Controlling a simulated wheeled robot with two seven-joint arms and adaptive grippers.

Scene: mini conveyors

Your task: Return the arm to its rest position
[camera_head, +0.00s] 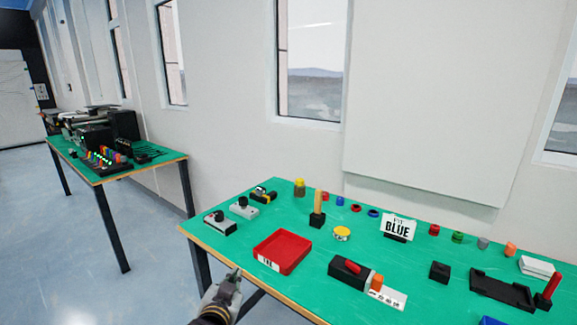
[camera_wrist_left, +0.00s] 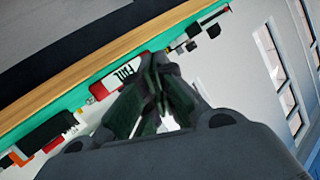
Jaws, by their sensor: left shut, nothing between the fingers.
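My left gripper (camera_head: 236,275) is low in the head view, at the near edge of the green table (camera_head: 215,237), just in front of the red tray (camera_head: 283,251). In the left wrist view its fingers (camera_wrist_left: 155,62) are together and hold nothing. The red tray also shows in the left wrist view (camera_wrist_left: 100,91), beyond the fingertips, apart from them. My right gripper is in neither view.
On the table stand a "BLUE" sign (camera_head: 397,226), a black block with a red part (camera_head: 350,271), small switch boxes (camera_head: 220,221) and several coloured pieces along the back. A second green table (camera_head: 120,166) stands at the left. Open floor (camera_head: 100,270) lies between.

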